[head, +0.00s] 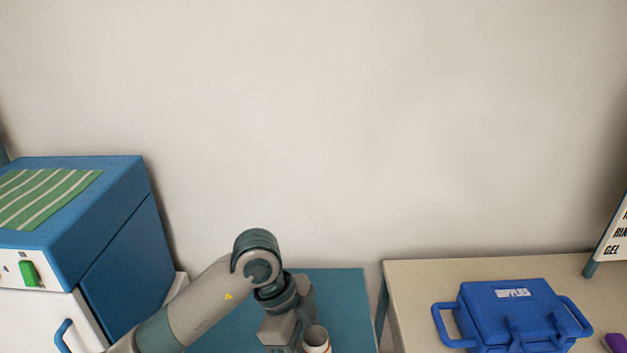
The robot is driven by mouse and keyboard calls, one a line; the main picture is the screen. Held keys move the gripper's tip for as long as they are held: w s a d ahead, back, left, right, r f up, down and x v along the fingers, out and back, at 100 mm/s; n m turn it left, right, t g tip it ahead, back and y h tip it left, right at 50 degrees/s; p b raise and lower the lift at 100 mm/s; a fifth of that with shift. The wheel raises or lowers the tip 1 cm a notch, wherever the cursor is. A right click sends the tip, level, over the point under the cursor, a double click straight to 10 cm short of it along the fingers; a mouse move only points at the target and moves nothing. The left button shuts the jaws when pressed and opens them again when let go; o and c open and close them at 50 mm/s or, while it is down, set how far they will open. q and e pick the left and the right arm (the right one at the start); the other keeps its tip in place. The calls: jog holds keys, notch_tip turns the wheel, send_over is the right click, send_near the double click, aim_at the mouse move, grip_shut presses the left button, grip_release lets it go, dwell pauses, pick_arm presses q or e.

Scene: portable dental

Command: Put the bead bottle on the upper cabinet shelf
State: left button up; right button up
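My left arm comes in from the left, and its gripper (290,345) hangs down over the blue table at the bottom edge. Its fingertips are cut off or hidden, so I cannot tell whether it is open or shut. A small white round container with a brownish rim (316,338), perhaps the bead bottle, shows right beside the gripper, cut off by the bottom edge. I cannot tell if the gripper touches it. A blue and white cabinet (105,235) stands at the left; no open shelf shows. My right gripper is out of view.
The blue table (345,290) has bare surface behind the arm. A beige table (420,285) at the right, past a narrow gap, holds a blue case (512,315), a purple item (616,342) and a lettered sign (612,238). A striped green cloth (45,195) lies on the cabinet.

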pick_arm(q)
jog(key=m, duration=0.1)
jog(key=w+a+m+g, duration=0.1)
jog(key=m, duration=0.1)
jog(key=shift+a+r, duration=0.1)
jog(key=shift+a, duration=0.1)
jog(key=w+a+r+n+t+y, duration=0.1)
jog(key=w+a+r+n+t, duration=0.1)
jog(key=a+n, duration=0.4)
jog(key=w+a+r+n+t+y, duration=0.1)
jog(key=w+a+r+n+t, duration=0.1)
jog(key=a+n, duration=0.5)
jog(key=w+a+r+n+t+y, duration=0.2)
jog(key=a+n, duration=0.4)
jog(key=n, duration=0.5)
jog(key=shift+w+a+r+t, duration=0.15)
jog(key=shift+w+r+t, duration=0.15)
jog(key=shift+t, duration=0.1)
dwell(2.3)
